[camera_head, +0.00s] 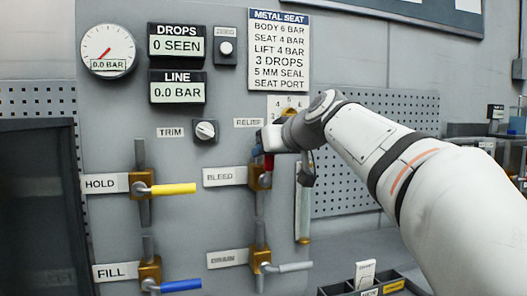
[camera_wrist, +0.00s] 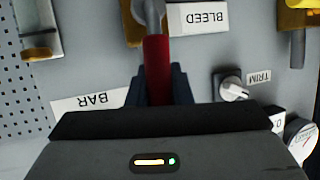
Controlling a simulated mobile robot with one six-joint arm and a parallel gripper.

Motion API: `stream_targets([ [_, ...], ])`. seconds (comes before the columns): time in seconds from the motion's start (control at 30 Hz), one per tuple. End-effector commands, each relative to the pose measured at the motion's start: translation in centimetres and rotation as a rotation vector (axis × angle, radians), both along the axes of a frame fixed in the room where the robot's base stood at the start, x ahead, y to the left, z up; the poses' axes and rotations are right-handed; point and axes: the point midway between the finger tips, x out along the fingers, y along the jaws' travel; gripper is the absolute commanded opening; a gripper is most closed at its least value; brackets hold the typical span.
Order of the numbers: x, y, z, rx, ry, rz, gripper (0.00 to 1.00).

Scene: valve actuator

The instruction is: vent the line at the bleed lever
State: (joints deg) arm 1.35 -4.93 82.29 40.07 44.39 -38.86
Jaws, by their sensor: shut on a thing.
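The bleed lever has a red handle (camera_wrist: 157,62) on a grey stem, beside the BLEED label (camera_head: 226,177). In the wrist view, my gripper (camera_wrist: 158,82) is shut on this red handle, with one dark finger on each side. In the head view, the brass bleed valve (camera_head: 261,178) sits on a vertical pipe, and the handle rises from it, roughly in line with the pipe. My gripper and wrist hide most of the handle there. The LINE display (camera_head: 177,91) reads 0.0 BAR, and the DROPS display (camera_head: 177,44) reads 0 SEEN.
The yellow HOLD lever (camera_head: 174,189), blue FILL lever (camera_head: 181,285) and grey DRAIN lever (camera_head: 294,267) point right. A TRIM knob (camera_head: 205,130) is above left of the bleed valve. A clear tube (camera_head: 303,212) hangs close to its right. A dark tray (camera_head: 335,288) stands below.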

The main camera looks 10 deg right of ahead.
Motion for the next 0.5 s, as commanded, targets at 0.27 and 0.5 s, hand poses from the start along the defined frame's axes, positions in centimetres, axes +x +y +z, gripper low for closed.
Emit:
stream_targets([
  [0.27, 0.03, 0.01, -0.22, 0.000, 0.005, 0.000, 0.36],
  [0.5, 0.02, -0.03, -0.13, 0.001, 0.003, 0.000, 0.41],
])
